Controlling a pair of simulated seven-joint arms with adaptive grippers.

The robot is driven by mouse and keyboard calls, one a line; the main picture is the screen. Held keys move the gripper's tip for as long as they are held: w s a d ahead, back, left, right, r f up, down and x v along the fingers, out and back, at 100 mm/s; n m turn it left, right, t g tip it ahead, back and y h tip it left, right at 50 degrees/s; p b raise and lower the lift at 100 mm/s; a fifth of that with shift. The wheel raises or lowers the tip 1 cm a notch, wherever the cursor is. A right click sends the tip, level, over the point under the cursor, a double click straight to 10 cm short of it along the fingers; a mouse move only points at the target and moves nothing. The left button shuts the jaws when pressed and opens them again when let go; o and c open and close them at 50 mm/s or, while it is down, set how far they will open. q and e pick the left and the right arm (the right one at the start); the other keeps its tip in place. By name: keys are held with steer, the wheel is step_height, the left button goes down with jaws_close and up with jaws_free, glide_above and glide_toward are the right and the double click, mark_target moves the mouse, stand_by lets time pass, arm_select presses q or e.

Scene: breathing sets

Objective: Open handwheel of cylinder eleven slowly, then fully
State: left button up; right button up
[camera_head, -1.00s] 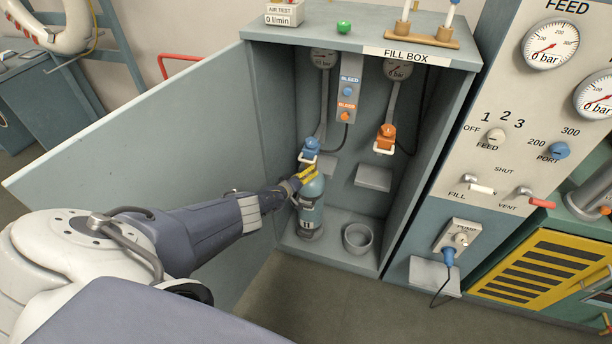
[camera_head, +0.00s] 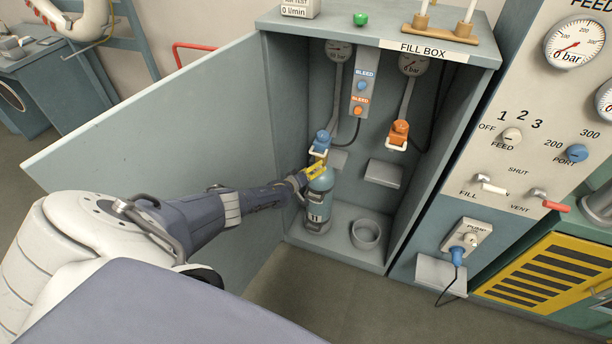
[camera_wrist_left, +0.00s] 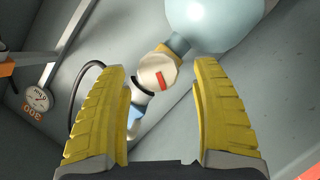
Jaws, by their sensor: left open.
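Cylinder eleven (camera_head: 319,205) is a blue-grey bottle marked 11, standing upright inside the open fill box. A blue connector (camera_head: 321,141) with a white yoke sits at its top; in the left wrist view the blue and white fitting (camera_wrist_left: 134,118) shows beside the valve. The handwheel (camera_wrist_left: 157,74) is a pale round knob with a red mark, on the valve by the bottle's neck. My left gripper (camera_head: 315,170) is at the top of the cylinder; in the left wrist view its yellow fingers (camera_wrist_left: 160,105) are open, with the handwheel ahead between them, apart from both. My right gripper is not in view.
The fill box door (camera_head: 150,120) stands open at the left, behind my left arm. A grey bowl (camera_head: 366,234) is on the box floor right of the cylinder. An orange connector (camera_head: 398,134) hangs to the right above a small shelf (camera_head: 384,173).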

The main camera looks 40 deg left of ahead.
arm_select(q)
steer(key=shift+s, duration=0.7)
steer(key=shift+r+v, duration=0.15)
steer(key=shift+v, duration=0.85)
steer(key=shift+r+v, duration=0.1)
steer(key=shift+v, duration=0.95)
steer(key=shift+w, duration=0.1)
stand_by(2.7)
